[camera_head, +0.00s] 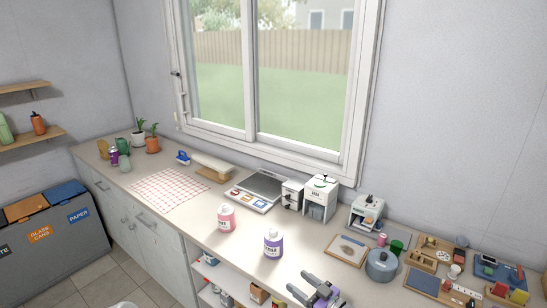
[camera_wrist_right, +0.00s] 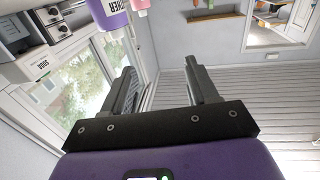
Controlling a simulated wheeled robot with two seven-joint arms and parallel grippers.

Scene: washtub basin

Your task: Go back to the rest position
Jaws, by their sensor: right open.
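My right gripper (camera_head: 312,291) is at the bottom of the head view, near the counter's front edge. It is open and empty. In the right wrist view its two fingers (camera_wrist_right: 166,88) stand apart with nothing between them. A purple bottle (camera_head: 273,243) stands on the counter to the left of the gripper, apart from it. A pink bottle (camera_head: 226,218) stands further left. In the right wrist view part of the purple bottle (camera_wrist_right: 108,12) shows at the top edge. My left gripper is in neither view.
The counter (camera_head: 200,222) runs along the window wall. A scale (camera_head: 262,187), white dispensers (camera_head: 318,198), a grey pot (camera_head: 381,265) and several small items stand on it. Shelves with boxes lie below the front edge. Waste bins (camera_head: 48,240) stand at the left.

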